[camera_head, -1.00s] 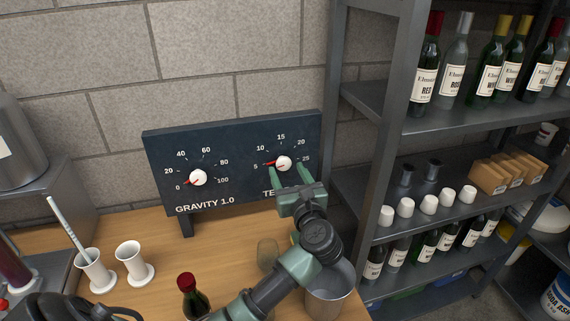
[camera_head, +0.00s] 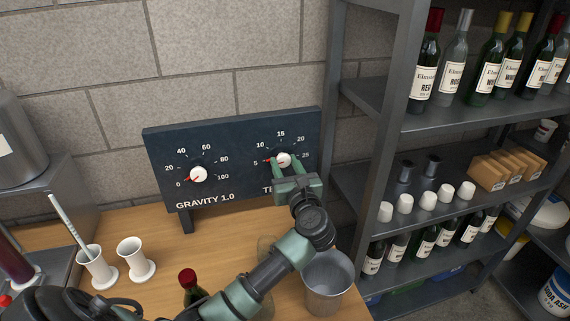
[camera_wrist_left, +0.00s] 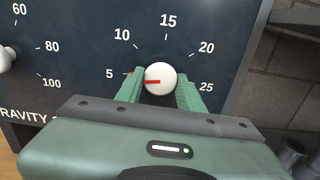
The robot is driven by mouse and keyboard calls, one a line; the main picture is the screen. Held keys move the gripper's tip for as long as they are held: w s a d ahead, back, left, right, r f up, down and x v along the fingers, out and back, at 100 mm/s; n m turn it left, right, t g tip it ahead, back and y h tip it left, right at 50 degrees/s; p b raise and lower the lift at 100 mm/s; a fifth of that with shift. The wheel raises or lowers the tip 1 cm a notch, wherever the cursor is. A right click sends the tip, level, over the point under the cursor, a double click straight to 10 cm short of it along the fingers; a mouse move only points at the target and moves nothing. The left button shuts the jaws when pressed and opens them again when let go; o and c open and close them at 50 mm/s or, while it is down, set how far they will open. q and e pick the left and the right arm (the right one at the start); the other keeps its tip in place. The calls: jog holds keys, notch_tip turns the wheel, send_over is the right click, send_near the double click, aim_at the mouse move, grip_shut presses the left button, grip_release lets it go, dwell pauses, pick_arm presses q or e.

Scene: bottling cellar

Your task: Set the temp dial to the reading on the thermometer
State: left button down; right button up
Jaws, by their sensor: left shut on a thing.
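The temp dial is a white knob (camera_head: 284,159) with a red pointer, on the right of a dark panel (camera_head: 231,158). Its scale runs from 5 to 25, and the pointer aims left, close to the 5 mark. My left gripper (camera_head: 285,167) is shut on this knob, one finger on each side; the knob also shows between the fingers in the left wrist view (camera_wrist_left: 161,76). The gripper hides most of the dial's label. A white rod (camera_head: 68,221), possibly the thermometer, leans in a white cup (camera_head: 98,268); no reading is legible. My right gripper is not in view.
A second dial (camera_head: 199,174), marked gravity, sits left on the panel, its pointer near 0. A metal pot (camera_head: 327,283), a red-capped bottle (camera_head: 188,278) and a second white cup (camera_head: 135,260) stand on the wooden bench (camera_head: 222,237) below. A shelf rack (camera_head: 389,120) rises at the right.

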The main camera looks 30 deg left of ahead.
pick_arm(q)
jog(key=m+p, duration=0.5)
jog(key=shift+r+m, duration=0.2)
jog(key=shift+m, duration=0.1)
jog(key=shift+f+m+p, duration=0.1)
jog(key=shift+m+p, duration=1.5)
jog(key=shift+m, duration=0.4)
jog(key=c, duration=0.9)
grip_release()
jog(key=shift+c, duration=0.2)
jog(key=v, duration=0.7)
jog(key=shift+s+d+p, duration=0.25)
jog(key=shift+d+p, duration=0.05)
jog(key=shift+p, duration=0.15)
jog(key=shift+f, duration=0.1)
